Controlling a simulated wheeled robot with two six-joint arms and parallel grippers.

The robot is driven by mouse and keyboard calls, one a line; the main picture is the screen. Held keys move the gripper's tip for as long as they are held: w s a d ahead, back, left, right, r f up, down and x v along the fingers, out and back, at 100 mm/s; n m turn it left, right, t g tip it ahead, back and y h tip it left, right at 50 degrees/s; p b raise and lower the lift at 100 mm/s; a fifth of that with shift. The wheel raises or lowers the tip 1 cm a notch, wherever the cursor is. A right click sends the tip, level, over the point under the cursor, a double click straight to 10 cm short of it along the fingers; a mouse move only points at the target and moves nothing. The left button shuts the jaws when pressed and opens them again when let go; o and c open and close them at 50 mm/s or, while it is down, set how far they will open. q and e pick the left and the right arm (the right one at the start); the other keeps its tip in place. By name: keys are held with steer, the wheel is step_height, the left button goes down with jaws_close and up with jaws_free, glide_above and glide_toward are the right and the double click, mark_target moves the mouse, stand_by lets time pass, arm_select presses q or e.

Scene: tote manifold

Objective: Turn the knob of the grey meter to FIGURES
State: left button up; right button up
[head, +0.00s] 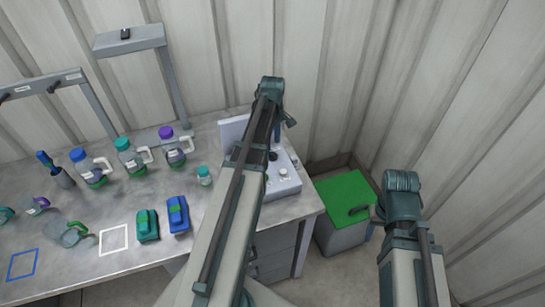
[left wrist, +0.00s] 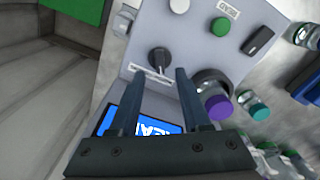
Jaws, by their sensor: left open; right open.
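The grey meter (head: 283,184) stands at the right end of the bench, partly hidden by my left arm in the head view. In the left wrist view its grey panel (left wrist: 193,48) shows a black knob (left wrist: 159,58) with a small label strip beside it, too small to read. A blue lit display (left wrist: 155,126) lies behind my fingers, its text partly hidden. My left gripper (left wrist: 160,72) is open, with its fingertips either side of the knob in the picture; I cannot tell if they touch it. My right gripper (head: 375,218) is open and away from the meter, right of the bench.
The panel also has a green button (left wrist: 221,26) and a black switch (left wrist: 258,40). A small teal-capped jar (head: 204,176) stands left of the meter, with several bottles further left. A green-lidded bin (head: 345,192) stands right of the bench, near the corrugated walls.

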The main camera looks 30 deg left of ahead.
mark_target(273, 152)
arm_select(q)
step_height(273, 152, down, 5)
steer(key=b, duration=0.4)
jaws_close()
